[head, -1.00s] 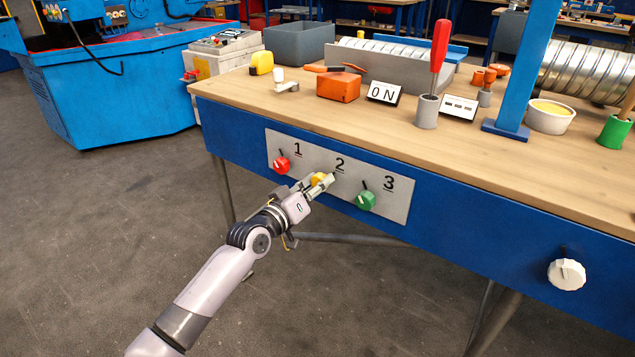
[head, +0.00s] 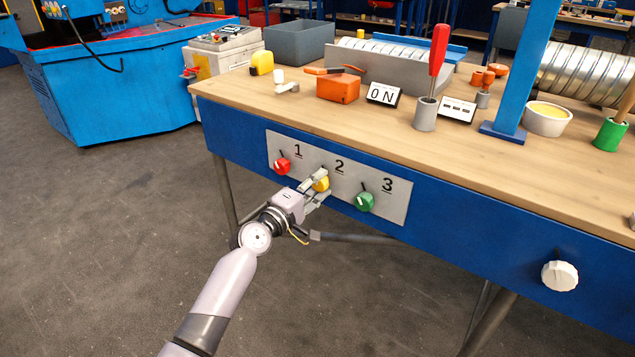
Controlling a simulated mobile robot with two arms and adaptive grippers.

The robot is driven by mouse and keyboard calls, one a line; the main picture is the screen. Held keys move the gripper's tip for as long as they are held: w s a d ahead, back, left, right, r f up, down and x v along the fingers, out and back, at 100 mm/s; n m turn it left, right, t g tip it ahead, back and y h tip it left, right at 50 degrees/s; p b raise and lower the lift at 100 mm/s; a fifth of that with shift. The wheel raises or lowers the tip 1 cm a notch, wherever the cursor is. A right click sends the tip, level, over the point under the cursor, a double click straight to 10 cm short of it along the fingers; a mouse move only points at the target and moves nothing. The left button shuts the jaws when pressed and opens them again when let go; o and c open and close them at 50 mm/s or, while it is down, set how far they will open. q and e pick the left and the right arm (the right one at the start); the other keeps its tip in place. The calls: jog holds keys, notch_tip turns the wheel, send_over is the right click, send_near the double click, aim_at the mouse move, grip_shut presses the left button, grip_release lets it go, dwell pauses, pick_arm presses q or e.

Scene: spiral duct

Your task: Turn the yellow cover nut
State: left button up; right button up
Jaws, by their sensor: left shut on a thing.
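The yellow cover nut (head: 322,184) sits under the number 2 on the grey panel (head: 395,209) on the front of the workbench. My left gripper (head: 319,186) reaches up to it from the lower left and is shut on it, with one finger above and one below. The fingers hide part of the nut. My right gripper is not in view.
A red knob (head: 281,166) under 1 and a green knob (head: 365,201) under 3 flank the nut closely. A white knob (head: 560,275) is at the right on the blue bench front. The floor before the bench is clear.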

pick_arm(q)
jog(key=n+p, duration=0.2)
jog(key=n, duration=0.3)
jog(key=shift+f+n, duration=0.1)
jog(key=shift+n, duration=0.7)
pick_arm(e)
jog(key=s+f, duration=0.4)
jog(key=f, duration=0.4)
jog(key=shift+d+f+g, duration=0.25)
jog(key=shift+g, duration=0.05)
pick_arm(q)
jog(key=o, duration=1.2)
jog(key=shift+c, duration=0.2)
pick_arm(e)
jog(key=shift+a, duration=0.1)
pick_arm(q)
jog(key=v, duration=1.2)
